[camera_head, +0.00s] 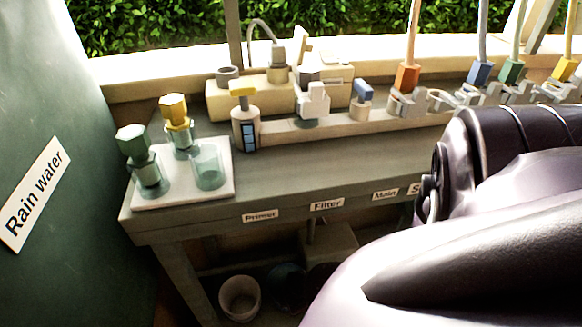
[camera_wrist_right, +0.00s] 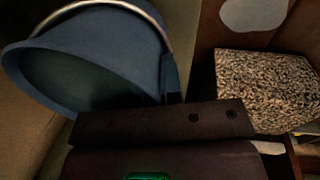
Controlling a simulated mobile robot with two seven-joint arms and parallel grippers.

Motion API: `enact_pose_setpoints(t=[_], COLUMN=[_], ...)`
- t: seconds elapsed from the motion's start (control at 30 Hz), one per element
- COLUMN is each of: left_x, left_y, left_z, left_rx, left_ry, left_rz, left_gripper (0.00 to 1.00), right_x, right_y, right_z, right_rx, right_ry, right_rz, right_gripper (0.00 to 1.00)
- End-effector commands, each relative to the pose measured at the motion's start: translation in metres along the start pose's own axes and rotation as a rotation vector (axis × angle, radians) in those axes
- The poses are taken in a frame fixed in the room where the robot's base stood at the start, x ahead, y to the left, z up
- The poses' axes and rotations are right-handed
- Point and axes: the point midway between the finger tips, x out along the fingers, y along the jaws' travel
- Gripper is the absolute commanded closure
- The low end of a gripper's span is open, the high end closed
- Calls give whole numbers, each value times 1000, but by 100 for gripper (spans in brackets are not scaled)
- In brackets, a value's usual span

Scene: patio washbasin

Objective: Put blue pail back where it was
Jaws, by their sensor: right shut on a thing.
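The blue pail (camera_wrist_right: 105,45) fills the upper left of the right wrist view, tilted, with its dark inside and its curved metal handle showing. My right gripper (camera_wrist_right: 174,98) is shut on the pail at its near right edge; the exact contact is mostly hidden behind the gripper's dark body. In the head view my right arm covers the lower right, and its gripper and the blue pail cannot be made out. My left gripper is in neither view.
A speckled block (camera_wrist_right: 265,85) lies right of the pail. The counter (camera_head: 190,222) holds a white tray (camera_head: 222,190) with jars and a pump bottle (camera_head: 245,125). Below it stand a pale bucket (camera_head: 240,300) and a teal one (camera_head: 286,280). A "Rain water" tank (camera_head: 85,240) stands left.

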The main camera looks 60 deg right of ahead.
Motion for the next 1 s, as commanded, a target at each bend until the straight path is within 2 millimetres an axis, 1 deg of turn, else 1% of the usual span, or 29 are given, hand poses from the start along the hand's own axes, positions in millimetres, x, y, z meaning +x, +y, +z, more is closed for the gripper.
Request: enact_pose_setpoints(t=[0.03,0.17,0.4,0.7,0.73,0.9,1.0], left_x=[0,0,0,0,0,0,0], left_y=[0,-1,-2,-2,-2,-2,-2], left_z=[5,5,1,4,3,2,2], left_rx=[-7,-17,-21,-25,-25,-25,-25], left_ry=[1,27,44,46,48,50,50], left_rz=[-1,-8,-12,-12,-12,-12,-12], left_gripper=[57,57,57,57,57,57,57], right_x=[11,21,21,25,26,25,25], right_y=[-5,-6,-3,-4,-6,-6,-6], right_z=[3,3,0,0,1,1,1], right_rx=[-1,-1,0,-1,0,0,0], right_ry=[-6,-4,2,0,-2,-2,-2], right_rz=[-5,-4,3,1,-2,-2,-2], right_gripper=[100,100,100,100,92,67,67])
